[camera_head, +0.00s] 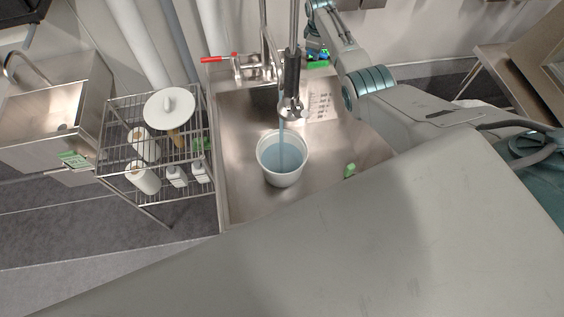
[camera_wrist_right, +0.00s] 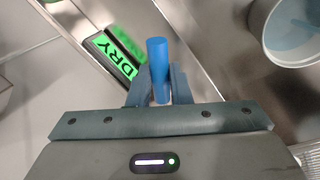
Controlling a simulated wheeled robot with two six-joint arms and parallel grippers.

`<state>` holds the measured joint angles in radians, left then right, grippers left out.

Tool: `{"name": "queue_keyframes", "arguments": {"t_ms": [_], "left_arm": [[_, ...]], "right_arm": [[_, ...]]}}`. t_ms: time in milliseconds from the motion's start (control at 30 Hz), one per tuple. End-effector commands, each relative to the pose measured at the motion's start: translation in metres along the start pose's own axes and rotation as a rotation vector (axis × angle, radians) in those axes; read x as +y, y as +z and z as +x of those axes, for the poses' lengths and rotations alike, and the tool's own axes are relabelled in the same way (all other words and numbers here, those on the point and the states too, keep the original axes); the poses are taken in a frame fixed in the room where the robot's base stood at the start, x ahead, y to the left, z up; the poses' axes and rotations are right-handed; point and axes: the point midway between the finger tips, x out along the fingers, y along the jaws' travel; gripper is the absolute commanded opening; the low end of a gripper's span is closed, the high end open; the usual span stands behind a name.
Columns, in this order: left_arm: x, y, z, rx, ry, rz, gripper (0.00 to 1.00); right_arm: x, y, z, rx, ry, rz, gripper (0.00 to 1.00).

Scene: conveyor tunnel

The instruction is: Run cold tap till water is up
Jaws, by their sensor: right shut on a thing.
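My right gripper (camera_head: 318,50) reaches to the tap at the back of the sink. In the right wrist view its two fingers (camera_wrist_right: 159,88) are shut on the blue cold tap lever (camera_wrist_right: 157,55). In the head view the gripper and arm largely hide this lever. The red hot tap lever (camera_head: 218,59) sticks out to the left. A stream of water falls from the spray spout (camera_head: 291,103) into a white bucket (camera_head: 284,181). Bluish water (camera_head: 272,158) stands in the bucket below its rim. The bucket also shows in the right wrist view (camera_wrist_right: 257,28). My left gripper is not in view.
A wire rack (camera_head: 154,105) with rolls and bottles stands to the left, beside a small basin (camera_head: 45,105). A green DRY label (camera_wrist_right: 112,60) lies close to my right fingers.

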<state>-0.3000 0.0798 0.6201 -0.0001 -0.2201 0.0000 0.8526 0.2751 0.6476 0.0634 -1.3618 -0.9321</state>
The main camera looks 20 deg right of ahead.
Motion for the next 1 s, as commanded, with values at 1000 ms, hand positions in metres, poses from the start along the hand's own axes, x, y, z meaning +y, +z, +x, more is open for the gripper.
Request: {"name": "queue_keyframes", "arguments": {"t_ms": [1000], "left_arm": [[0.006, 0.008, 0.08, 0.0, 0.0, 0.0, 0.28]], "right_arm": [[0.043, -0.012, 0.014, 0.116, -0.001, -0.57, 0.0]]}}
